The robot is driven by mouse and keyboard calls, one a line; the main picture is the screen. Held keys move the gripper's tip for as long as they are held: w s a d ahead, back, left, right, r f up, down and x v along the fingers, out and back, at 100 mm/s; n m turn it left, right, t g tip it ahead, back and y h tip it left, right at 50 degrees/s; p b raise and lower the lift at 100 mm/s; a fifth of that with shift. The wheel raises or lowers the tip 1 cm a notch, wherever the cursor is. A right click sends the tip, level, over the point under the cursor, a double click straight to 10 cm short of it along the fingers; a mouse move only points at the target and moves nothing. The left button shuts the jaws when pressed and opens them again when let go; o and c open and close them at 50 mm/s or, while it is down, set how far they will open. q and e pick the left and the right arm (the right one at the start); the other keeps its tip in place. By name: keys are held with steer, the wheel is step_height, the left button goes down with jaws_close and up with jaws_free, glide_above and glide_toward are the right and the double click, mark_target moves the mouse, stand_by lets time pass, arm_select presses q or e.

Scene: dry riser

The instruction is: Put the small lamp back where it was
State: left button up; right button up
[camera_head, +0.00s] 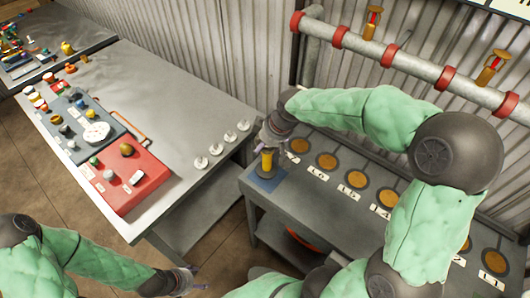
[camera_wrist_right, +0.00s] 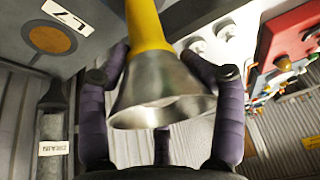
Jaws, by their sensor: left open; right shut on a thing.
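The small lamp has a yellow body and a flared metal head. In the head view its yellow body (camera_head: 267,161) is upright over a dark blue square (camera_head: 268,184) at the left end of the grey bench. I cannot tell whether it touches the square. My right gripper (camera_head: 268,141) is shut on the lamp from above. In the right wrist view the purple fingers (camera_wrist_right: 166,85) are around the metal head (camera_wrist_right: 160,92), with the yellow body (camera_wrist_right: 148,25) beyond. My left gripper (camera_head: 188,279) is open and empty, low in the head view, away from both benches.
The grey bench (camera_head: 258,205) has a row of round brown discs (camera_head: 327,160) with labels such as L6 and L5. A pipe with red collars (camera_head: 390,55) runs above it. The left table (camera_head: 180,90) carries a red tray (camera_head: 150,185), small parts and several clear discs (camera_head: 215,149).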

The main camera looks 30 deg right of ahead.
steer(key=shift+w+d+f, duration=0.15)
steer(key=shift+w+d, duration=0.05)
steer(key=shift+w+d+f+b, duration=0.15)
steer(key=shift+f+b, duration=0.25)
steer(key=shift+f, duration=0.55)
steer(key=shift+w+f+b, duration=0.1)
steer(key=shift+f+b, duration=0.25)
steer(key=shift+f, duration=0.75)
steer(key=o, duration=1.8)
steer(key=shift+r, duration=0.2)
steer(key=p+v, duration=0.3)
steer(key=v, duration=0.9)
steer(key=shift+s, duration=0.1)
steer(key=shift+f, duration=0.1)
